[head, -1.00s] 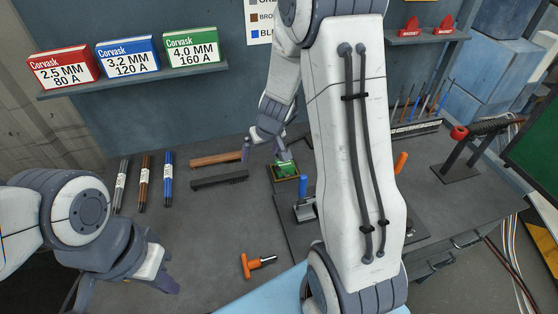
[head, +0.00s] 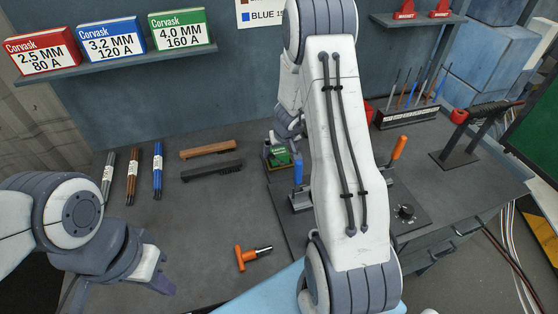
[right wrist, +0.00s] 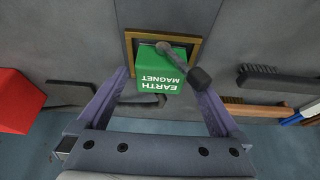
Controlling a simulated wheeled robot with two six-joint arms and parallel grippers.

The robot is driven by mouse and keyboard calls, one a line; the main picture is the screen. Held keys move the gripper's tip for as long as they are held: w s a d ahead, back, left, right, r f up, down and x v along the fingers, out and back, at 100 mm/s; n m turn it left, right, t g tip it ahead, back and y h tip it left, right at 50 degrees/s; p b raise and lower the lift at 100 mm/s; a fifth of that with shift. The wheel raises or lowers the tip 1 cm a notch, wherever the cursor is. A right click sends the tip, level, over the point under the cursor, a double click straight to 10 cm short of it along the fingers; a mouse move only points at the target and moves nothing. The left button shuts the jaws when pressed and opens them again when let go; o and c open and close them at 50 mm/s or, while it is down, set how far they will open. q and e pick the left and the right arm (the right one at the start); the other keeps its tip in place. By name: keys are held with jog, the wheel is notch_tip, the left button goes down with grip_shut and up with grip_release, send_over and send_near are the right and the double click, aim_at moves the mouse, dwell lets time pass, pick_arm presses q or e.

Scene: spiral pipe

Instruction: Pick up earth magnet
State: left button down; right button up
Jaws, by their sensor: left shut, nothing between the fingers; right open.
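The earth magnet (head: 279,156) is a green block in a shallow brown-framed holder on the bench, partly beside my right arm in the head view. In the right wrist view the magnet (right wrist: 158,78) shows its white label upside down, with a grey rod with a dark end across its top. My right gripper (right wrist: 162,88) is open, with one finger on each side of the magnet in that view; I cannot tell whether they touch it. My left gripper (head: 167,284) is shut and empty, low over the left front of the bench.
A brown-handled brush (head: 208,150) and a dark brush (head: 212,170) lie left of the magnet. A blue-handled tool (head: 298,172) stands close in front of it. An orange-handled tool (head: 241,258) lies near the front. A red block (right wrist: 18,100) shows at left in the wrist view.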

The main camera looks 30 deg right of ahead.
jog(key=shift+w+f, duration=0.15)
jog(key=shift+f, duration=0.15)
jog(key=shift+c, duration=0.3)
jog(key=c, duration=1.5)
grip_shut()
jog(key=shift+r, duration=0.1)
